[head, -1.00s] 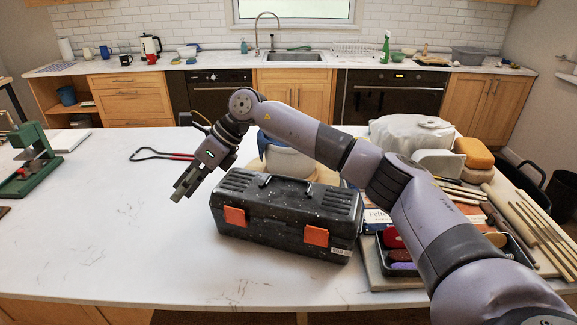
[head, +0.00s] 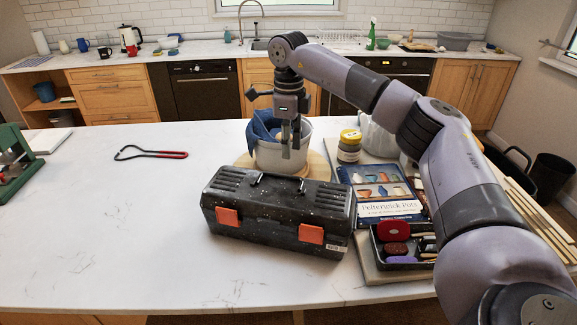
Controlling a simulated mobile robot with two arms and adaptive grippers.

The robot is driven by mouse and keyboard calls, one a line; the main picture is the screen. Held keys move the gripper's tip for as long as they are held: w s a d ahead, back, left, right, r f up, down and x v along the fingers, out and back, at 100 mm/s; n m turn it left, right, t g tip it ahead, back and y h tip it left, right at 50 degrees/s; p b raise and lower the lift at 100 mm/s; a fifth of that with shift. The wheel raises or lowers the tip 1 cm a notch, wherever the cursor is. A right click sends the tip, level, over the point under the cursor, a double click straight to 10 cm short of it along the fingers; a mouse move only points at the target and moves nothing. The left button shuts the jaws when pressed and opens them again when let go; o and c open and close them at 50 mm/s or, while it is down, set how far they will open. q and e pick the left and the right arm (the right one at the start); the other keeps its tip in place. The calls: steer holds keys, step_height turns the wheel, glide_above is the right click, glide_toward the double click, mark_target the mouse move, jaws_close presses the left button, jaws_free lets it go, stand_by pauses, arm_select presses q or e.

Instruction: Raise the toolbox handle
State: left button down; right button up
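The black, speckled toolbox (head: 275,230) stands on the white worktop, with two orange latches on its front. Its lid is shut. Its dark handle (head: 280,177) lies low along the top of the lid, between two end mounts. My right gripper (head: 290,155) points down just behind and above the handle, in front of the white bucket. It does not appear to touch the handle. Its two fingers look close together, and I cannot tell whether there is a gap. My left gripper is out of view.
A white bucket (head: 268,155) with a blue cloth stands on a round wooden board behind the toolbox. A jar (head: 349,146), a book (head: 385,190) and a tool tray (head: 400,262) are at the right. A red-handled loop tool (head: 150,154) lies left.

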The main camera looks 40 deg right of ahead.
mark_target(288, 175)
step_height(288, 175, down, 8)
steer(key=shift+r+p, duration=0.1)
steer(key=shift+p, duration=0.8)
steer(key=shift+a, duration=0.1)
steer(key=shift+c, duration=0.3)
jaws_close()
